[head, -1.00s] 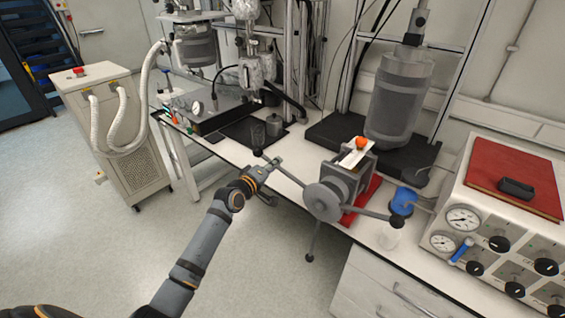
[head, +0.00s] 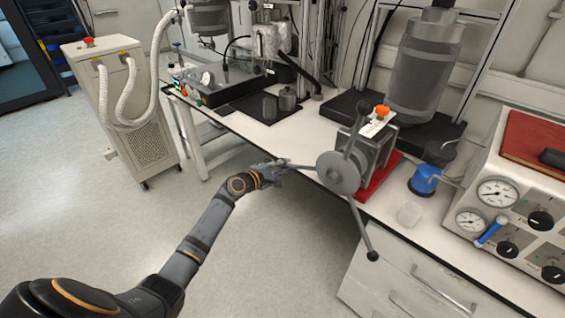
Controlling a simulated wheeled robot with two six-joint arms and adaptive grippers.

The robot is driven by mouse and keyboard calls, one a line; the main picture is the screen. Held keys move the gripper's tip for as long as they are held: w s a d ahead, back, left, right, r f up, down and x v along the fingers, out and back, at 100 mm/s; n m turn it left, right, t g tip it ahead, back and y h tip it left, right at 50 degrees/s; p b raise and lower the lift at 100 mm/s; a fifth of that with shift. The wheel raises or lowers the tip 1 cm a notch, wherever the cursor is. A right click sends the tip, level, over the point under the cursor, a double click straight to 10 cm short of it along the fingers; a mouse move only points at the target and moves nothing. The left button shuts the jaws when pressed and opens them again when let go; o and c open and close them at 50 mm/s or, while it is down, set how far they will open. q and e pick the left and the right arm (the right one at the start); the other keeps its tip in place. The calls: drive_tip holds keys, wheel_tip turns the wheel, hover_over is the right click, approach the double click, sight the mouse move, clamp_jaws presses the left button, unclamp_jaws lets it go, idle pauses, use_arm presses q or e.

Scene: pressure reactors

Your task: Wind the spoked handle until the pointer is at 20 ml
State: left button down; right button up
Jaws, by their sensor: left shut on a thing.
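The spoked handle (head: 338,173) is a grey hub with three long rods ending in dark knobs, on the front of a grey pump block (head: 372,150). One rod points left, one up, one down and to the right. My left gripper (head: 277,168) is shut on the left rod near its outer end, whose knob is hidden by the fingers. A pale scale plate (head: 372,128) with an orange-red piece (head: 382,111) sits on top of the block. The scale marks and pointer are too small to read. My right gripper is not in view.
The pump stands on a red base (head: 378,190) at the bench edge. A blue-capped vessel (head: 424,180), a clear beaker (head: 409,214) and a gauge panel (head: 500,215) are to the right. The lower rod hangs in front of the drawers (head: 420,285).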

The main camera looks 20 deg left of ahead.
use_arm(q)
drive_tip(key=shift+s+d+f+n, duration=0.1)
drive_tip(key=shift+d+f+n, duration=0.15)
drive_tip(key=shift+f, duration=0.5)
drive_tip(key=c, duration=1.3)
unclamp_jaws()
drive_tip(key=shift+s+r, duration=0.1)
drive_tip(key=shift+c, duration=0.2)
drive_tip(key=shift+a, duration=0.1)
drive_tip(key=v, duration=1.2)
drive_tip(key=shift+a, duration=0.1)
